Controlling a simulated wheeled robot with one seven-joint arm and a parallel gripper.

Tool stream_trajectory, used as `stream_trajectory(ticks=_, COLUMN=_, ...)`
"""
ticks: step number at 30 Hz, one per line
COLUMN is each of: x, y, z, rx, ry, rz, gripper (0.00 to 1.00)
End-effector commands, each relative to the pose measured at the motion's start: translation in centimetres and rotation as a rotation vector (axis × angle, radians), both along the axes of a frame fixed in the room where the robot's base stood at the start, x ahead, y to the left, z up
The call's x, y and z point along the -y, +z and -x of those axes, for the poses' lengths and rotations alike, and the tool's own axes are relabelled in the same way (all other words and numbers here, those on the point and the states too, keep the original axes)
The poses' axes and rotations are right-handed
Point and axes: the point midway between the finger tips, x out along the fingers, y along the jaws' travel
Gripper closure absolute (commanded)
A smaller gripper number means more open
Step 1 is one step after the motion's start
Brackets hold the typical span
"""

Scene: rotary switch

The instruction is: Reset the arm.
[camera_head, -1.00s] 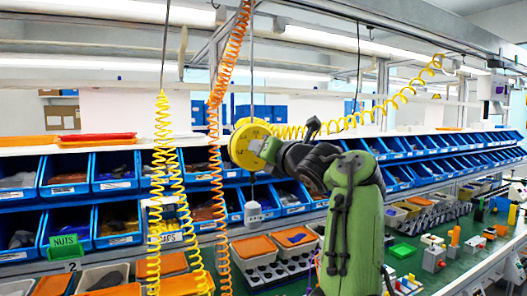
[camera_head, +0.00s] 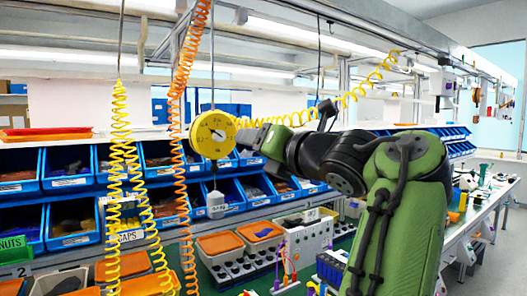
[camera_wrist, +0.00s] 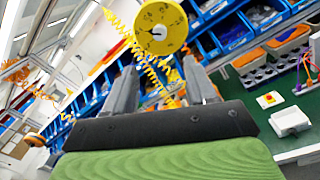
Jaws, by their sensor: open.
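My arm, green and black, reaches from the lower right of the head view toward the left. My gripper (camera_head: 245,137) is raised above the bench, in front of the blue bins. In the wrist view, my gripper (camera_wrist: 162,70) has its two grey fingers apart, with nothing held between them. A round yellow dial gauge (camera_head: 213,134) hangs close to the fingertips in the head view. The gauge (camera_wrist: 161,27) also shows beyond the fingers in the wrist view. I cannot tell which bench device is the rotary switch.
Coiled yellow (camera_head: 125,170) and orange (camera_head: 183,150) hoses hang left of the gauge. Bins with orange lids (camera_head: 221,243) stand on the bench. In the wrist view, a white box (camera_wrist: 290,121) and a small box with a red button (camera_wrist: 269,99) lie right.

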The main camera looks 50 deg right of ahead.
Motion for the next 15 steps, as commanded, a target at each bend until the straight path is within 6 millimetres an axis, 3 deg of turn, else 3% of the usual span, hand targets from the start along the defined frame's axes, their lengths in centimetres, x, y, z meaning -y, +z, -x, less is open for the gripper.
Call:
stream_trajectory(ticks=4, x=-0.4, y=0.1, z=1.6, rx=0.001, ry=-0.001, rz=-0.001, gripper=0.44)
stream_trajectory(ticks=15, x=-0.4, y=0.0, z=1.8, rx=0.0, ry=0.0, rz=-0.001, gripper=0.44)
